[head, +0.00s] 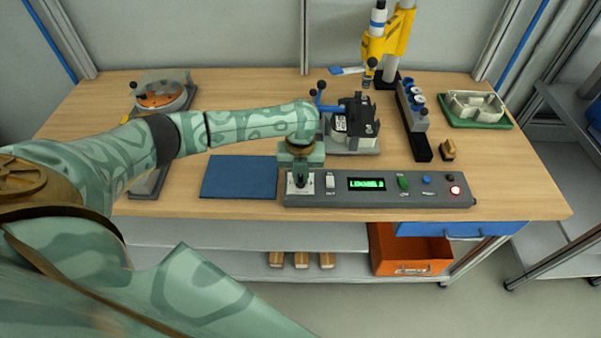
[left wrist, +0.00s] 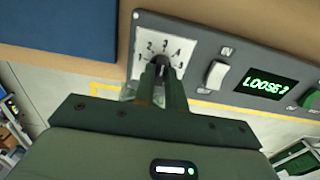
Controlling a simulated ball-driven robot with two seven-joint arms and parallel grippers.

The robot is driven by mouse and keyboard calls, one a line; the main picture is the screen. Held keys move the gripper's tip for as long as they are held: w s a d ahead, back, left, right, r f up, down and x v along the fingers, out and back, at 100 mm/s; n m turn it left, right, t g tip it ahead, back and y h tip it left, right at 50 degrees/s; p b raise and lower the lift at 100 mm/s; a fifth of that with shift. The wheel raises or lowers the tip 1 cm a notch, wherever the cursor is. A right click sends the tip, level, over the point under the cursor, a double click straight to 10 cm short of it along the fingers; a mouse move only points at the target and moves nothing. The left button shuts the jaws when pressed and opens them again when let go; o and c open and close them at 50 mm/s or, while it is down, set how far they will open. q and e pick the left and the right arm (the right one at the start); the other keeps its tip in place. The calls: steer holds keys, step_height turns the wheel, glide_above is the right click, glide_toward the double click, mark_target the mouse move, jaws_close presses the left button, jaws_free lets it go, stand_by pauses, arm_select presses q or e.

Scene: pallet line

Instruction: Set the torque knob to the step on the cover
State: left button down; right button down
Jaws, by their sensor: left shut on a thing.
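The torque knob (left wrist: 160,63) is a small dark knob on a white dial plate (left wrist: 178,45) with printed step numbers. The dial plate (head: 306,188) is at the left end of the grey control panel (head: 340,200). My left gripper (left wrist: 163,72) points down at the panel and is shut on the knob, its fingers hiding most of it. The knob's pointer is hidden. The green display (left wrist: 265,85) reads "LOOSE 2" in the left wrist view. A black cover (head: 357,113) with white marks sits on a fixture behind my wrist; its marking is too small to read. My right gripper is out of view.
The panel also carries a white rocker switch (left wrist: 216,74), a green switch (head: 403,183) and a lit red button (head: 455,190). A blue mat (head: 238,177) lies left of the panel. A yellow tool stand (head: 388,40) stands at the back. An orange bin (head: 411,250) sits below.

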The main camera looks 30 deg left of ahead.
mark_target(300, 178)
arm_select(q)
steer(key=c, duration=1.4)
jaws_free()
steer(key=shift+c, duration=0.2)
step_height(300, 178, up, 16)
steer(key=p, duration=0.4)
steer(key=shift+r+p, duration=0.15)
steer(key=shift+p, duration=0.2)
